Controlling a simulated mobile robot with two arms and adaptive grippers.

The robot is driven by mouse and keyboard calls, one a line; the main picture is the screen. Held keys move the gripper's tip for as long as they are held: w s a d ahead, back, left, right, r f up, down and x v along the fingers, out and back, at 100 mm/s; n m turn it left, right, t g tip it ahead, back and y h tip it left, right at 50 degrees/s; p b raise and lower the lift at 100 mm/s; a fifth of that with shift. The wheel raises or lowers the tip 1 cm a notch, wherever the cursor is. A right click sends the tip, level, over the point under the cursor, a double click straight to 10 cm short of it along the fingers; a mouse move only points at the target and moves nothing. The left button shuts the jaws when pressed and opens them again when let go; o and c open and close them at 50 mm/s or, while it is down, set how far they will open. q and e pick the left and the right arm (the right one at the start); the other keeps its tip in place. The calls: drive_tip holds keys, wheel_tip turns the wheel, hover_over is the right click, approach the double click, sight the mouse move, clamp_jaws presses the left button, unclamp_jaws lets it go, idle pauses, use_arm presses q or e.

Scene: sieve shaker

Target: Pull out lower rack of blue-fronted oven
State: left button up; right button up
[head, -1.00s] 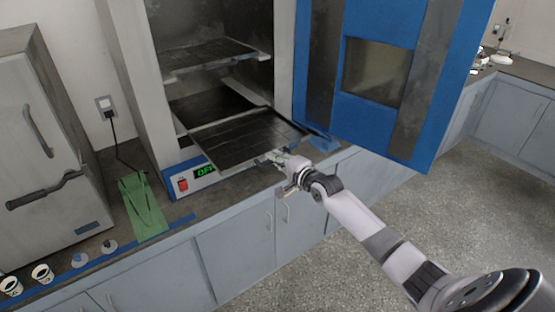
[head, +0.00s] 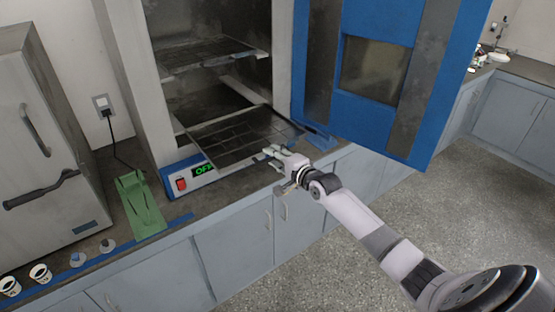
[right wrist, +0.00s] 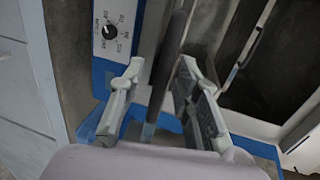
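The blue-fronted oven stands on the counter with its blue door (head: 365,25) swung open to the right. Its lower rack (head: 240,135) is a dark, flat grid at the bottom of the opening, its front edge out at the oven mouth. My right gripper (head: 272,151) is at the rack's front right part. In the right wrist view its two fingers (right wrist: 161,68) are spread apart, with a dark bar (right wrist: 170,60), seemingly the rack's edge, between them. Gaps show beside the bar. My left gripper is not in view.
An upper rack (head: 205,55) sits higher inside the oven. The control panel (head: 190,177) with a red switch is below the opening. A green holder (head: 139,207) and several small cups (head: 40,273) are on the counter at left, beside a grey appliance (head: 45,150).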

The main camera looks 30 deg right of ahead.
drive_tip(key=a+v, duration=0.1)
drive_tip(key=v, duration=1.1)
drive_tip(key=shift+d, duration=0.5)
drive_tip(key=shift+r, duration=0.1)
drive_tip(key=s+d+f+n+g+h+b, duration=0.1)
drive_tip(key=s+f+n+g, duration=0.15)
drive_tip(key=f, duration=0.95)
drive_tip(key=s+d+f+n+g+h+b, duration=0.1)
drive_tip(key=s+f+g, duration=0.15)
drive_tip(key=f, duration=1.05)
drive_tip(key=s+a+f+n+g, duration=0.35)
drive_tip(key=s+f, duration=0.75)
drive_tip(key=f, duration=0.5)
drive_tip(key=s+a+f+n+g+b, duration=0.1)
drive_tip(key=s+a+f+n, duration=0.3)
drive_tip(key=s, duration=0.6)
drive_tip(key=s+a+f+n+g+b, duration=0.1)
drive_tip(key=s+a+f+n+g, duration=0.2)
drive_tip(key=s+f, duration=0.6)
drive_tip(key=s+a+f+n+g, duration=0.2)
drive_tip(key=s+a+f+n, duration=0.3)
drive_tip(key=s, duration=0.8)
wheel_tip(320, 180, down, 2)
drive_tip(key=shift+a+f+n+y+b, duration=0.1)
drive_tip(key=shift+a+n+y+b, duration=0.3)
drive_tip(key=shift+a, duration=0.65)
